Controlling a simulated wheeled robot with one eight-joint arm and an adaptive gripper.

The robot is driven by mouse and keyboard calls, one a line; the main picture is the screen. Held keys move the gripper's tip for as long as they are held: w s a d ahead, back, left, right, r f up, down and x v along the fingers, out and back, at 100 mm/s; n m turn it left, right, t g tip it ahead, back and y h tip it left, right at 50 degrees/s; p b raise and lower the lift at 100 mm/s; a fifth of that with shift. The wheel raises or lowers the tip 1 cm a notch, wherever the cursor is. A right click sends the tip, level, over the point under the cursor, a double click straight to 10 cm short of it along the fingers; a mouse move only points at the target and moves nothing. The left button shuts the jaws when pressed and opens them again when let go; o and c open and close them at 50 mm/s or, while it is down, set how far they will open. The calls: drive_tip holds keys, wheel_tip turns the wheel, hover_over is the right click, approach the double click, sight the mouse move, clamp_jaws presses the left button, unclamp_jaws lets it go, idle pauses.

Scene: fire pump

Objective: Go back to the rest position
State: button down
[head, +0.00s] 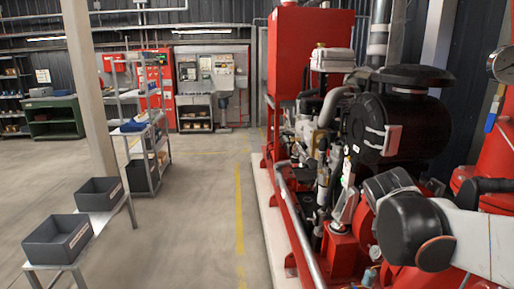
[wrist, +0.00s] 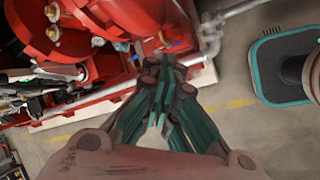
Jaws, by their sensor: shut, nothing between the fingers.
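My gripper (wrist: 165,68) shows in the wrist view with its dark green fingers drawn together and nothing between them. It points toward the edge of the red pump frame (wrist: 110,101) and the pipe beside it, with no clear contact. In the head view, my arm reaches in from the right edge in front of the red fire pump (head: 345,255). I cannot make out the fingers in that view.
The engine with its black round housing (head: 375,128) stands close behind my arm. A silver pipe (head: 300,225) runs along the pump base. The floor left of it, with a yellow line (head: 239,210), is clear. Two dark bins (head: 58,238) (head: 99,193) sit at left.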

drive_tip(key=s+a+m+t+y, duration=0.4)
drive_tip(key=s+a+m, duration=0.7)
drive_tip(key=a, duration=0.3)
drive_tip(key=shift+s+a+f+y, duration=0.15)
drive_tip(key=shift+f+y, duration=0.3)
drive_tip(key=shift+y, duration=0.25)
